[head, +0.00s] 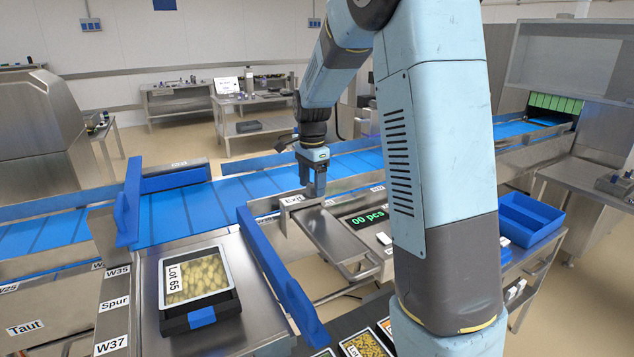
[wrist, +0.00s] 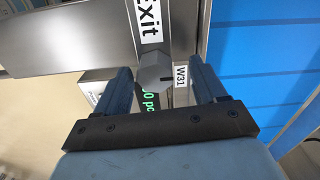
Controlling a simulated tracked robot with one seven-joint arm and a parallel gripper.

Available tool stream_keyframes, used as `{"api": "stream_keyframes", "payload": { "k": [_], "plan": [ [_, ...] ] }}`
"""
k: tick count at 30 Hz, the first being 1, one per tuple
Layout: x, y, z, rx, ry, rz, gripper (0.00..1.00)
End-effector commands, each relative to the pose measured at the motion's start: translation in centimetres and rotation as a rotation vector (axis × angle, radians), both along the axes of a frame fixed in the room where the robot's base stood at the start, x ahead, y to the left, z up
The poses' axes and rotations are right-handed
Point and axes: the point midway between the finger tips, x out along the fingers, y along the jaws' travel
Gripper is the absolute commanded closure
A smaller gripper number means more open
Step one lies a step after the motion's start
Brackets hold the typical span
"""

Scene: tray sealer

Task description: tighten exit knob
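The exit knob (wrist: 154,73) is a grey, faceted knob with a dark mark on its right side. In the wrist view it sits just below the white "Exit" label (wrist: 149,22). My gripper (wrist: 158,70) is open, with one blue-grey finger on each side of the knob and a visible gap to both. I cannot tell whether the fingertips reach the knob's depth. In the head view my gripper (head: 314,190) points down beside the "Exit" label (head: 292,199), at the end of the metal exit chute (head: 335,237). The knob cannot be made out there.
The blue conveyor belt (head: 240,187) runs behind the chute. A green "00 pcs" display (head: 367,218) stands right of the chute. A blue guide bar (head: 280,275) and a tray labelled "Lot 65" (head: 232,270) are at the front left. A blue bin (head: 528,218) is at right.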

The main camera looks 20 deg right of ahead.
Motion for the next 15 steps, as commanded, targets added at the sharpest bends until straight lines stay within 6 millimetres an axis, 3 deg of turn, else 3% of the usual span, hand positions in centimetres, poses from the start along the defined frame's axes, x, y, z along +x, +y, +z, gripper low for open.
{"api": "stream_keyframes", "payload": {
  "k": [8,15],
  "plan": [
    [-0.1,-0.2,0.2,-0.001,0.004,-0.002,0.3],
    [0.0,-0.2,3.2,-0.001,0.001,-0.001,0.3]
  ]
}}
